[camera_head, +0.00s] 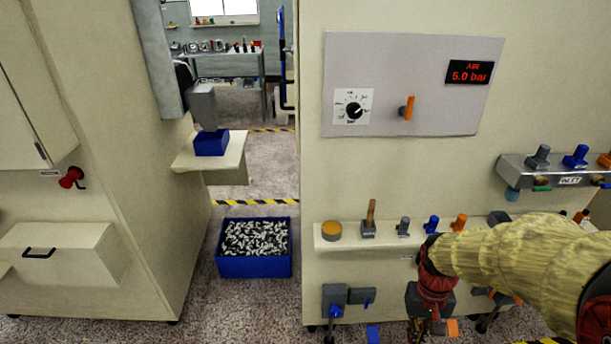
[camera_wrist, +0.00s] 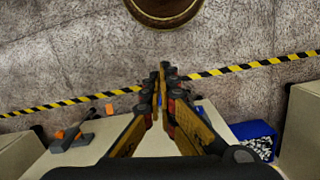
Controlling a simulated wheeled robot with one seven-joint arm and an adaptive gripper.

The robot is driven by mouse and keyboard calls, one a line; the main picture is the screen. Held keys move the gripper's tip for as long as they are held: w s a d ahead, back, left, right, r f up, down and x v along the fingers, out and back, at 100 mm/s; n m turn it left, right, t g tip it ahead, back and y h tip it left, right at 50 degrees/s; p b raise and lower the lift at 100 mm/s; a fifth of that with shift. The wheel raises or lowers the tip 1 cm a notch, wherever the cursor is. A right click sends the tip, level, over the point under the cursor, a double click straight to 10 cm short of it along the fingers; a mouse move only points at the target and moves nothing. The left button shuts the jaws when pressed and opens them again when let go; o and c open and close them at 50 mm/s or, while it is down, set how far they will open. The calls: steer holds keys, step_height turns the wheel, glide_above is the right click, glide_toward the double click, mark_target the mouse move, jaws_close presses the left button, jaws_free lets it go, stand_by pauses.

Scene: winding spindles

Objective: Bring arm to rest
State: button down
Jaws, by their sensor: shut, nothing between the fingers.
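My arm, in a yellowish padded sleeve, reaches in from the right edge of the head view and bends down at its red and black wrist. My gripper (camera_head: 420,334) hangs low in front of the beige cabinet on the right, partly cut off by the bottom edge of the head view. In the wrist view my gripper (camera_wrist: 164,68) has its fingers drawn together at the tips, with nothing between them. The fingers show above the floor and a beige surface.
A shelf (camera_head: 345,245) with several small fittings runs along the cabinet behind my arm. A valve rail (camera_head: 525,172) is at right. A blue crate (camera_head: 254,267) of small pale pieces stands on the floor. Striped tape (camera_wrist: 255,65) crosses the floor; a round brown object (camera_wrist: 165,12) shows above.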

steer(key=s+a+r+t, duration=0.3)
steer(key=r, duration=0.7)
steer(key=s+a+r+n+t, duration=0.1)
steer(key=s+a+r+t, duration=0.2)
steer(key=r, duration=0.6)
steer(key=shift+s+a+r+n+t, duration=0.3)
steer(key=shift+s+a+r+t, duration=0.1)
steer(key=shift+t, duration=0.1)
steer(key=c, duration=2.6)
jaws_free()
